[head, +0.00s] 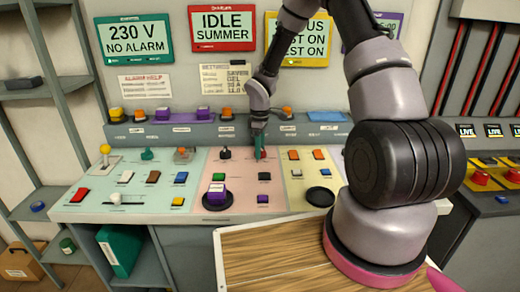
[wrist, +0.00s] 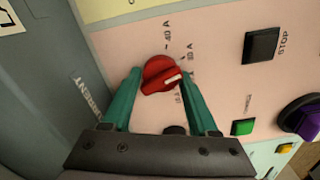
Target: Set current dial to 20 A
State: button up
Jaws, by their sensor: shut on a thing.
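The current dial (wrist: 160,68) is a round red knob on the pink panel in the wrist view. A white pointer mark on it points to the right. Amp labels stand around it; the top one reads 40 A, and the ones at the right and below are too small to read surely. My gripper (wrist: 159,80) has its teal fingers on both sides of the dial and is shut on it. In the head view my gripper (head: 260,153) reaches down to the back of the pink panel section, and its fingers mostly hide the dial.
In the wrist view a black STOP button (wrist: 262,45), a green button (wrist: 243,127) and a purple knob (wrist: 302,118) lie to the right. In the head view a purple-topped knob (head: 217,193) stands in front. A status screen (head: 222,28) reads IDLE SUMMER.

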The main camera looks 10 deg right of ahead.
jog(key=m, duration=0.3)
jog(key=shift+s+m, duration=0.15)
jog(key=shift+m, duration=2.15)
jog(key=shift+s+f, duration=0.1)
jog(key=o, duration=1.3)
jog(key=shift+a, duration=0.1)
jog(key=shift+r, duration=0.25)
notch_tip(320, 180, up, 10)
jog(key=shift+r, duration=0.25)
